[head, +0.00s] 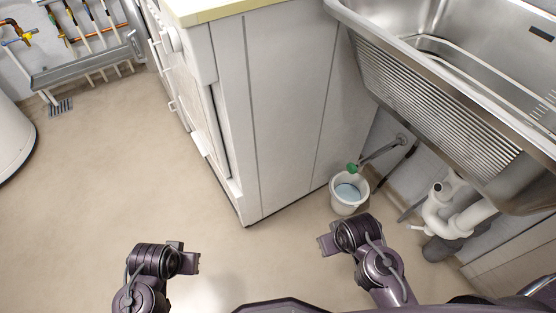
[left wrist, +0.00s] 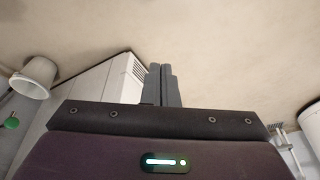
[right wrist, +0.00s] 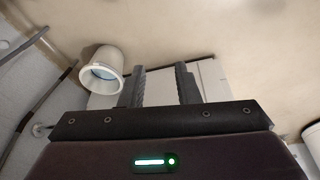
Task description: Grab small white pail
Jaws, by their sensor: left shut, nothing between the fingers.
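The small white pail (head: 338,206) stands upright on the floor beside the cabinet's right side, with bluish water inside. It also shows at the left edge of the left wrist view (left wrist: 30,82) and left of the fingers in the right wrist view (right wrist: 112,60). My right gripper (head: 325,243) is in front of the pail, apart from it. Its two fingers are spread and empty in the right wrist view (right wrist: 160,86). My left gripper (head: 192,262) is farther left over open floor. Its fingers are together with nothing between them in the left wrist view (left wrist: 161,84).
A tap with a green handle (head: 352,168) sits over the pail's back rim. A white cabinet (head: 285,110) stands left of the pail. The metal sink (head: 430,110) overhangs at right, with white drain pipes (head: 437,213) below. Floor at left (head: 110,170) is clear.

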